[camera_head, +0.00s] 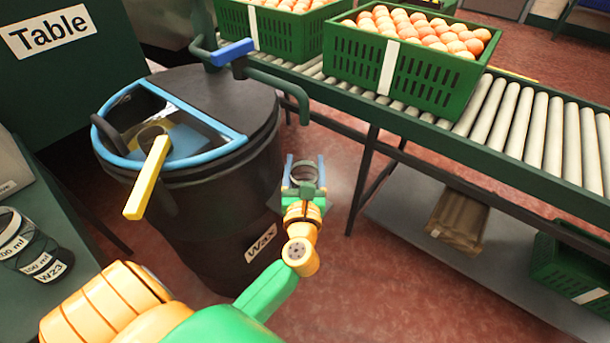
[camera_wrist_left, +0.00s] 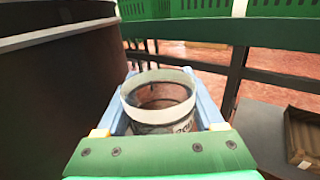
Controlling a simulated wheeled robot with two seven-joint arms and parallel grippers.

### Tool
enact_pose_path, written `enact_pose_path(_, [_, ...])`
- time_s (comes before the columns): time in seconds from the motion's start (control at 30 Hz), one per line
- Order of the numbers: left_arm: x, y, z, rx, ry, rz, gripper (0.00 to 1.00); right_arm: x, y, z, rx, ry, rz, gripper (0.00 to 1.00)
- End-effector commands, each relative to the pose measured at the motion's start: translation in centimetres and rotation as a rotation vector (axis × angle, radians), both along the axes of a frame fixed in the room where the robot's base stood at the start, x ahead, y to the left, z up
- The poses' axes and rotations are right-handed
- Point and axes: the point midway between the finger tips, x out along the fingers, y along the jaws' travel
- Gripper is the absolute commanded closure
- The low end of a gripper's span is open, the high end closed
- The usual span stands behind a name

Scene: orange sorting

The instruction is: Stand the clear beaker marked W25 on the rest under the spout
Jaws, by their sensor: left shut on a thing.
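My left gripper (camera_head: 304,172) is shut on a clear beaker (camera_wrist_left: 158,98), held upright beside the black wax tank. In the head view the beaker (camera_head: 306,170) is small and its mark cannot be read. In the left wrist view its open rim faces me between the blue fingers, with only part of its print showing. A dark green pipe with a downturned end (camera_head: 303,108), which looks like the spout, ends above the gripper. I cannot make out the rest clearly. My right gripper is not in view.
The black tank marked Wax (camera_head: 262,240) stands left of the gripper, with a blue rim and a yellow handle (camera_head: 148,178). A roller conveyor (camera_head: 490,108) carries green crates of oranges at the right. Beakers, one marked W23 (camera_head: 50,270), stand on the left bench.

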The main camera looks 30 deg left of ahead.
Motion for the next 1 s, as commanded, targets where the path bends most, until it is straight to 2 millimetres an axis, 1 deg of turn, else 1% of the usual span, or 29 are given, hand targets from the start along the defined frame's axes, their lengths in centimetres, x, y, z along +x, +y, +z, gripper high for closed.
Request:
enact_pose_path(0.03, [0.0, 0.0, -0.2, 0.001, -0.001, -0.001, 0.96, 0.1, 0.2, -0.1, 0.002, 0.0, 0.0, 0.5])
enact_pose_path(0.23, [0.0, 0.0, 0.0, 0.001, -0.001, 0.0, 0.96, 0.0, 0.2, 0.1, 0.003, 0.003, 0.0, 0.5])
enact_pose_path(0.37, [0.0, 0.0, -0.5, 0.0, 0.0, 0.0, 0.96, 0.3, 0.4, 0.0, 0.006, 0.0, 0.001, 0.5])
enact_pose_path(0.4, [0.0, 0.0, -0.3, 0.0, 0.0, 0.0, 0.2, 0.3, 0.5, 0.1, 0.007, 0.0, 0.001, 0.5])
enact_pose_path(0.47, [0.0, 0.0, -0.3, 0.0, 0.0, 0.0, 0.03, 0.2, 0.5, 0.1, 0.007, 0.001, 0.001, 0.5])
enact_pose_path(0.5, [0.0, 0.0, -0.3, 0.0, 0.0, 0.0, 0.01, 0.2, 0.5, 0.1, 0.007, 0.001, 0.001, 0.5])
enact_pose_path(0.7, [0.0, 0.0, -0.3, 0.0, 0.0, 0.0, 0.01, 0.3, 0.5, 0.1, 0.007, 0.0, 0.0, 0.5])
enact_pose_path(0.8, [0.0, 0.0, 0.2, 0.001, -0.001, -0.001, 0.01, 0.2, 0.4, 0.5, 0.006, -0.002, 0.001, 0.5])
enact_pose_path(0.83, [-0.2, -0.2, 0.2, 0.0, 0.0, -0.002, 0.01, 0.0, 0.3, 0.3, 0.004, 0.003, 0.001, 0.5])
enact_pose_path(0.93, [-2.0, -1.2, -0.1, -0.001, 0.004, -0.002, 0.01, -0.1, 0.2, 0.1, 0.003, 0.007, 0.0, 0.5])
enact_pose_path(1.0, [-3.5, -2.2, -0.2, -0.002, 0.005, -0.001, 0.01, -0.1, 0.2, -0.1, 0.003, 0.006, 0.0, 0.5])
